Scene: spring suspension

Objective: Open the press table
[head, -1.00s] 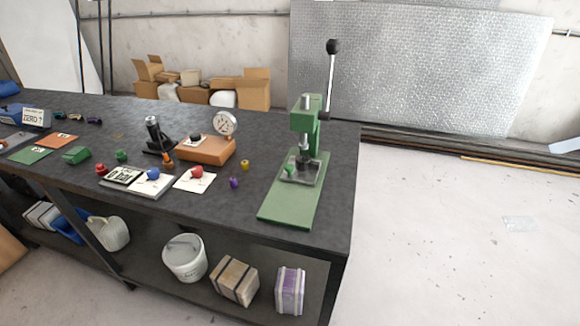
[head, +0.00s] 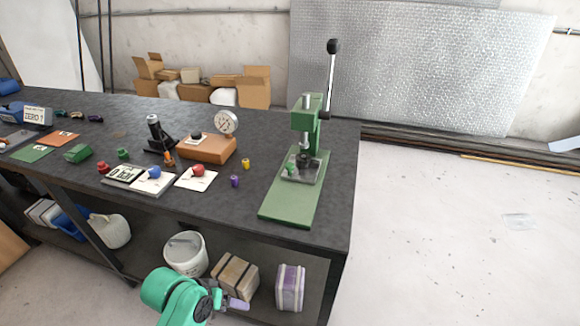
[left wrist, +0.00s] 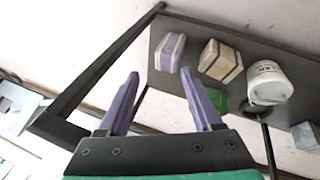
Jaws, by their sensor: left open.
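The green press (head: 306,125) stands near the right end of the dark workbench, with a long lever and black knob (head: 333,47) pointing up. Its green base plate (head: 287,206) reaches toward the bench's front edge. A grey press table (head: 316,172) sits on the base under the ram, with a small green part (head: 291,168) on it. My left gripper (head: 236,302) is low in front of the bench, below the top and well away from the press. In the left wrist view its two purple fingers (left wrist: 160,100) are spread and empty. My right gripper is not in view.
On the bench top (head: 335,215) are a dial gauge (head: 226,122) by an orange block, a black stand, cards and small coloured parts. The lower shelf holds a white bucket (head: 186,254) and boxes (head: 290,288).

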